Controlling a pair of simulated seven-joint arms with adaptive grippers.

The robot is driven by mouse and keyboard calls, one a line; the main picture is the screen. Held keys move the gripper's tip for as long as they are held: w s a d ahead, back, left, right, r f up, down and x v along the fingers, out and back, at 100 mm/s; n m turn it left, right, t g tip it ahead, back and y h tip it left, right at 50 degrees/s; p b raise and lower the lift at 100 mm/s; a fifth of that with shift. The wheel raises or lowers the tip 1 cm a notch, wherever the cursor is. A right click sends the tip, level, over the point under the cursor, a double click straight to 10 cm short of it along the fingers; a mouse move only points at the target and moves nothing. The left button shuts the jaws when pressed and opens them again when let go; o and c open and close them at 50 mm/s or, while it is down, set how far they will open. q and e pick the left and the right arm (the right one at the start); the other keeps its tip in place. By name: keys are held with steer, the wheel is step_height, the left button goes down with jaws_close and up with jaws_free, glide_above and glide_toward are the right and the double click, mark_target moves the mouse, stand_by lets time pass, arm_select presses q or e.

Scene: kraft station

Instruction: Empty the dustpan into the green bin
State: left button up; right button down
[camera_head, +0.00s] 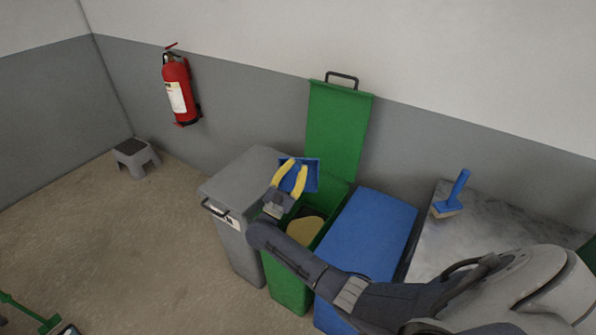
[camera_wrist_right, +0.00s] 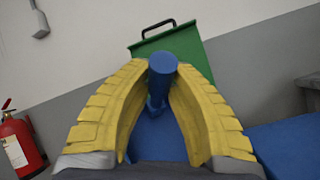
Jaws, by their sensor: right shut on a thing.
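The blue dustpan (camera_head: 313,176) is over the back part of the green bin (camera_head: 290,286), in front of its raised lid (camera_head: 338,125). My right gripper (camera_head: 294,164), with yellow fingers, is shut on the dustpan's handle. In the right wrist view the round blue handle (camera_wrist_right: 162,72) sits between the fingertips, with the blue pan (camera_wrist_right: 150,146) beyond and below. The bin is open, and something tan shows inside it. I cannot tell whether anything lies in the pan. My left gripper is not in view.
A grey bin (camera_head: 232,190) with a closed lid stands left of the green one, and a blue bin (camera_head: 372,225) stands right. A blue-handled brush (camera_head: 453,196) is on the grey worktop (camera_head: 480,220). A red extinguisher (camera_head: 177,90) hangs on the wall; a grey stool (camera_head: 136,155) stands below.

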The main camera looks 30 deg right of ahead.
steer(key=shift+n+g+y, duration=0.4)
steer(key=shift+g+y, duration=0.4)
steer(key=w+d+r, duration=0.1)
steer(key=r, duration=0.1)
steer(key=w+d+r, duration=0.1)
steer(key=r, duration=0.1)
steer(key=w+r, duration=0.1)
steer(key=shift+d+r, duration=0.4)
steer(key=w+d+r+m+g, duration=0.1)
steer(key=w+d+r+g, duration=0.3)
steer(key=d, duration=0.3)
steer(key=w+d+f+n+g+y, duration=0.2)
steer(key=w+f+g+y, duration=0.1)
steer(key=f+y, duration=0.3)
steer(key=shift+w+f+y, duration=0.15)
steer(key=shift+f+y, duration=0.25)
steer(key=shift+f, duration=0.75)
